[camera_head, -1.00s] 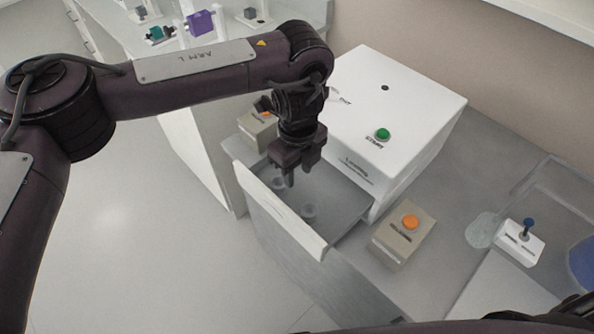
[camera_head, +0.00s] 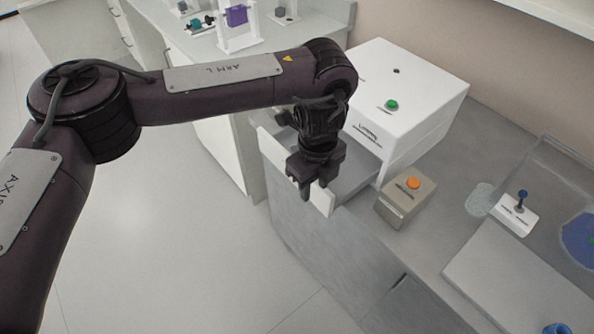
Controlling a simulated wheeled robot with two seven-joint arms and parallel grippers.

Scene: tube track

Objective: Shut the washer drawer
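The washer (camera_head: 415,85) is a white box with a green button (camera_head: 391,105) on top, standing on the grey counter. Its drawer is pulled out toward the lower left, with a white front panel (camera_head: 268,148) and a grey inside (camera_head: 358,172). My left gripper (camera_head: 315,192) points down at the drawer's front panel and covers its middle. Its two fingers look apart with nothing between them. I cannot tell whether it touches the panel. The drawer's contents are mostly hidden behind the gripper. My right gripper is not in view.
A beige box with an orange button (camera_head: 413,184) stands right of the drawer. A small white block with a blue knob (camera_head: 519,208) and a clear-walled bin are farther right. A side table (camera_head: 190,38) at the back holds a purple block (camera_head: 236,15). Open floor lies at left.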

